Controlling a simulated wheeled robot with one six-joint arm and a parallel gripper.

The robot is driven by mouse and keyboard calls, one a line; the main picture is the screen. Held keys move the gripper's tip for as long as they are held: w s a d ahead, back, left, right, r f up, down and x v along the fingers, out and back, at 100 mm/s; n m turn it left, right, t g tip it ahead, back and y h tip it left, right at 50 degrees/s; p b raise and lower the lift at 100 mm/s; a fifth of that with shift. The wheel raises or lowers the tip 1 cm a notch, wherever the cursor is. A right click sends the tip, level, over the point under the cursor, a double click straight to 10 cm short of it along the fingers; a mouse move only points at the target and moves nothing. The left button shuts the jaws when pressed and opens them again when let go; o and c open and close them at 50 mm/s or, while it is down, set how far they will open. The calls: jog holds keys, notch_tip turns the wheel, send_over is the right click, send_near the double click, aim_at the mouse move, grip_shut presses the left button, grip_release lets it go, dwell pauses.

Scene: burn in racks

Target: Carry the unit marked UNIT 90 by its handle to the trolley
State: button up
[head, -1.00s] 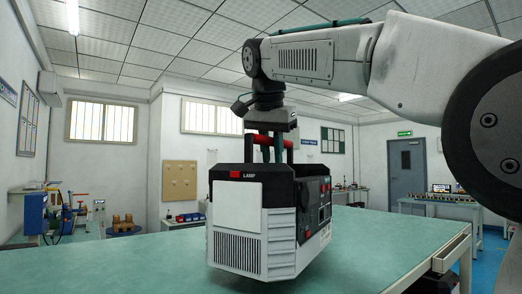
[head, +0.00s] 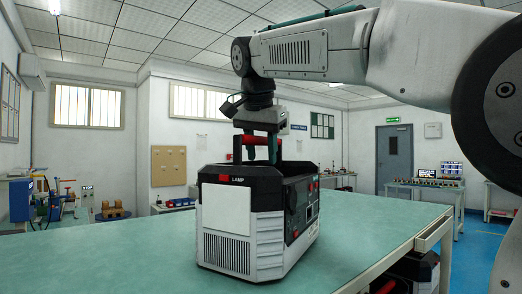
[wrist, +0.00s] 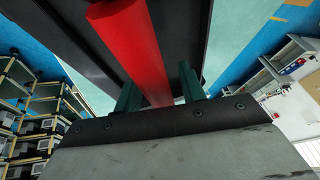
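A white and black unit (head: 228,222) with a red LAMP label shows in the head view over the green tabletop (head: 150,248). I cannot tell whether its base touches the top. I cannot read a UNIT 90 mark on it. My gripper (head: 262,150) points down at the handle on its top. In the wrist view the red handle bar (wrist: 130,40) runs between the two green fingers of my gripper (wrist: 158,88), which appears shut on it. The finger contact is partly hidden. I cannot identify the trolley in these views.
A drawer (head: 431,242) sticks out at the table's right edge, with a dark item with red (head: 408,275) below it. Racks with several units (wrist: 40,115) stand at left in the wrist view. Much of the tabletop is clear. A door (head: 394,160) is at the back.

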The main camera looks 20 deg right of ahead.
jog(key=v, duration=1.2)
jog(key=shift+r, duration=0.1)
dwell(0.4)
